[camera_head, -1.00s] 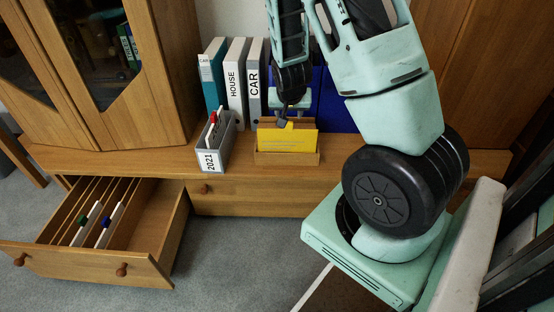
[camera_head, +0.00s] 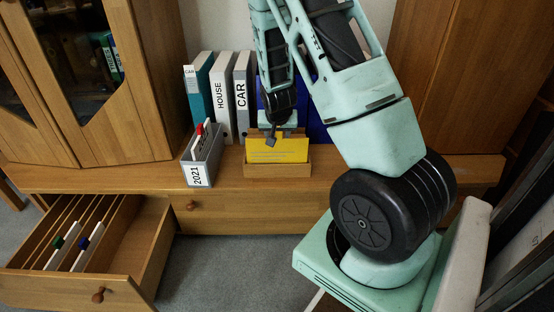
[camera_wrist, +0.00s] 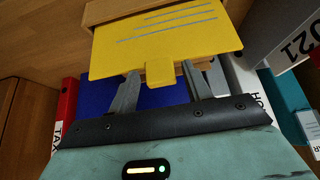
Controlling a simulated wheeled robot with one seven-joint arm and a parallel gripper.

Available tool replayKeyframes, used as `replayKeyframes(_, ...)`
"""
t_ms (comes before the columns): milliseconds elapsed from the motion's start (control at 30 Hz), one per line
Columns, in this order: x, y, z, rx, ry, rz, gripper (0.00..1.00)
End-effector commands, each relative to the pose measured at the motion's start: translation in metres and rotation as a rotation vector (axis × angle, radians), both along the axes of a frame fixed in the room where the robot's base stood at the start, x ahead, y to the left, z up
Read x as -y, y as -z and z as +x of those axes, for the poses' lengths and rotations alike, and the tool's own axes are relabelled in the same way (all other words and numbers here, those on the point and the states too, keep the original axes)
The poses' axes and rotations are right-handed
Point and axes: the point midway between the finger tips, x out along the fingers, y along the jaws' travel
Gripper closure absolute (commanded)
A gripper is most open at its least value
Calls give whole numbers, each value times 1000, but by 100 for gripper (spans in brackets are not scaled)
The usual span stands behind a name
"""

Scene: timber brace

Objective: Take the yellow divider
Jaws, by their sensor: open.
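The yellow divider (camera_head: 285,151) stands in a small wooden box (camera_head: 278,170) on the low cabinet top. In the wrist view the yellow divider (camera_wrist: 170,35) shows its printed lines and a small tab (camera_wrist: 160,71) on its edge. My gripper (camera_head: 271,138) is at the divider's top edge in the head view. In the wrist view my gripper (camera_wrist: 161,70) is open, with one finger on each side of the tab. A gap shows between the tab and each finger. In the head view the gripper hides part of the divider's upper edge.
A grey file box labelled 2021 (camera_head: 203,158) stands left of the wooden box. Binders, including HOUSE (camera_head: 221,98) and CAR (camera_head: 242,97), stand behind. A red TAX binder (camera_wrist: 66,109) shows in the wrist view. An open drawer (camera_head: 126,245) with dividers is at lower left.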

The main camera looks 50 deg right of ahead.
Motion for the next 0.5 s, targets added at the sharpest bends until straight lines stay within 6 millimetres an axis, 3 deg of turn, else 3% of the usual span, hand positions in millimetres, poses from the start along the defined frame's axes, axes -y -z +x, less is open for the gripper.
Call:
replayKeyframes(167, 0, 0, 0, 0, 0, 0, 51)
replayKeyframes(367, 0, 0, 0, 0, 0, 0, 100)
replayKeyframes(500, 0, -1, 0, 0, 0, 0, 100)
